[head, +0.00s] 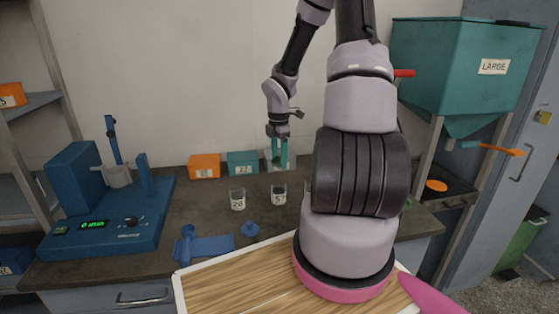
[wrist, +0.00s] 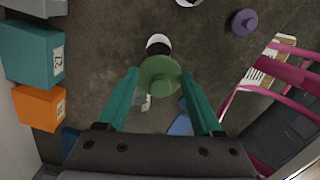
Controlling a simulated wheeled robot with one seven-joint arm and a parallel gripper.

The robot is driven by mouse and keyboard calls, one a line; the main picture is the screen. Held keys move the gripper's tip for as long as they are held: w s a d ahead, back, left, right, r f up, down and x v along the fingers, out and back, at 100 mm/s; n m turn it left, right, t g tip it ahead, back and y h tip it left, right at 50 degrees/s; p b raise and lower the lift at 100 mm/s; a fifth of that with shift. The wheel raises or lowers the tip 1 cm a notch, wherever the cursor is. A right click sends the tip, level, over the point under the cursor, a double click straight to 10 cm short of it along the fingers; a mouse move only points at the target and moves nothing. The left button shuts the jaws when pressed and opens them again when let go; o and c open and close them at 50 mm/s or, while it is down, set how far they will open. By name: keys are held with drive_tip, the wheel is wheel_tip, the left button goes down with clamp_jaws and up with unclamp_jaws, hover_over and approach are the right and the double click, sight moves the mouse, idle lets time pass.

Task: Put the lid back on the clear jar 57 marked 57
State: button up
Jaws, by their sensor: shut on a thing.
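The clear jar marked 57 (head: 279,196) stands on the dark bench in the head view, with dark contents and an open top. My gripper (head: 278,163) is above and behind it, pointing down. In the wrist view my gripper (wrist: 160,78) is shut on a round green lid (wrist: 160,76) with a knob, held between the teal fingers. An open jar (wrist: 158,42) shows just past the lid, partly covered by it; its number is hidden. The lid is apart from the jar marked 57 in the head view.
A jar marked 26 (head: 237,200) stands left of jar 57. Orange (head: 204,167) and teal (head: 242,163) boxes stand behind. A purple lid (wrist: 244,22) lies on the bench.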

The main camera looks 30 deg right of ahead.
wheel_tip(320, 180, down, 6)
drive_tip(key=shift+f, duration=0.15)
idle(0.6)
drive_tip(key=shift+w+f, duration=0.1)
drive_tip(key=shift+f, duration=0.05)
idle(1.9)
drive_tip(key=o, duration=1.3)
drive_tip(key=shift+o, duration=0.2)
drive_tip(key=shift+r, duration=3.5)
